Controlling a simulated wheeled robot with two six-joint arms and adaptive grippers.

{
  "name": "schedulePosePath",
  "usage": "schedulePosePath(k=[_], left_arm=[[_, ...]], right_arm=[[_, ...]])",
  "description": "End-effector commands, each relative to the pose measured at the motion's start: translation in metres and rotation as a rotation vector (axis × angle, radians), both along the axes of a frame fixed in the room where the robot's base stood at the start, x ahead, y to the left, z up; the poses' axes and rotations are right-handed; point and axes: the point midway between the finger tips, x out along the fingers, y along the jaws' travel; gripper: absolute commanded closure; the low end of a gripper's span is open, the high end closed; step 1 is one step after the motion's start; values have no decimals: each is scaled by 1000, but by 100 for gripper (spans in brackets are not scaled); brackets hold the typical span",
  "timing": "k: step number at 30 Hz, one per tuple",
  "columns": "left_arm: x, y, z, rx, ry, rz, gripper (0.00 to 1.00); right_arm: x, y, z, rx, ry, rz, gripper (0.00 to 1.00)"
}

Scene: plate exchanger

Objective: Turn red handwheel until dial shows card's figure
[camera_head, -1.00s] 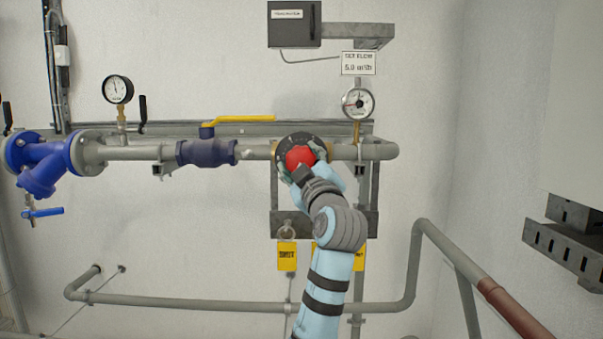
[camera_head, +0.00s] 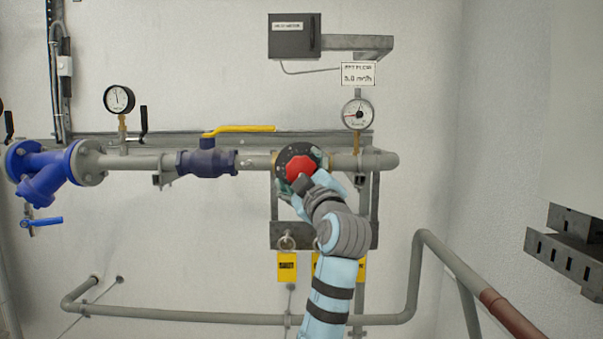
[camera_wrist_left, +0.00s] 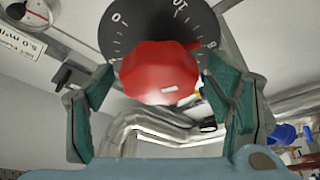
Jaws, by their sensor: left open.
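The red handwheel (camera_head: 301,166) sits in front of a black scale disc (camera_head: 284,157) on the pipe. In the left wrist view the red handwheel (camera_wrist_left: 160,75) lies between the two green fingers, with a gap visible beside the right finger. My left gripper (camera_head: 300,184) is open around the lower part of the wheel; any contact is hard to tell. The white card (camera_head: 358,74) above the dial appears to read 5.0 m³/h. The round dial (camera_head: 357,114) stands right of the wheel; its reading is too small to tell. My right gripper is out of view.
A yellow lever (camera_head: 245,129) and a blue valve body (camera_head: 207,162) are left of the wheel. Another gauge (camera_head: 119,99) and a blue strainer (camera_head: 45,170) are farther left. A grey box (camera_head: 294,36) hangs above. Yellow tags (camera_head: 287,267) hang below. A slotted bracket (camera_head: 565,250) is at right.

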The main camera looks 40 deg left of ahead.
Motion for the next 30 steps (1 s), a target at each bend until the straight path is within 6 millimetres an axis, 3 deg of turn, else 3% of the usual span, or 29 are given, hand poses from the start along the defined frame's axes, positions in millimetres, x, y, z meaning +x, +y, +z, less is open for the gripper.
schedulePosePath(k=[8,15,20,30], left_arm=[[-7,-13,-4,0,-1,-3,27],[-43,-64,-21,-4,-2,-8,27],[-62,-88,-29,-3,-1,-4,27],[-68,-94,-31,0,0,0,27]], right_arm=[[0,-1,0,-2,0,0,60],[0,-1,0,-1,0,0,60],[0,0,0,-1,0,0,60],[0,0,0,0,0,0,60]])
